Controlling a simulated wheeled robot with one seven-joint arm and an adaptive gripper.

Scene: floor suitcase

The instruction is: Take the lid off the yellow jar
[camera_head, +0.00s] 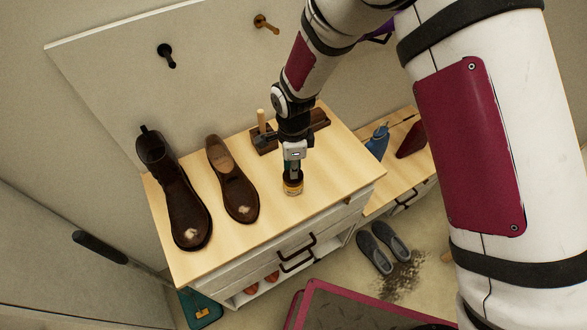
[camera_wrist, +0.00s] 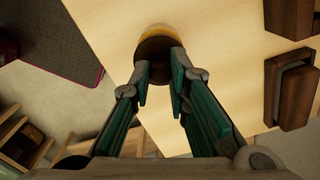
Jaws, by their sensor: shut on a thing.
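The yellow jar (camera_head: 292,188) stands on the light wooden cabinet top near its front edge, directly below my gripper (camera_head: 292,174). In the wrist view the yellow jar (camera_wrist: 165,30) shows as a yellow rim behind its dark brown lid (camera_wrist: 156,48). My gripper (camera_wrist: 160,75) has its two green and grey fingers on either side of the lid, shut on it. The lid appears still against the jar; I cannot tell whether there is a gap. The fingertips' exact contact is partly hidden.
A dark brown boot (camera_head: 175,190) and a brown shoe (camera_head: 233,180) stand left of the jar. A dark wooden rack (camera_head: 264,142) is behind it. A lower bench (camera_head: 381,167) is right. Grey shoes (camera_head: 384,246) and a pink-edged suitcase (camera_head: 345,308) are on the floor.

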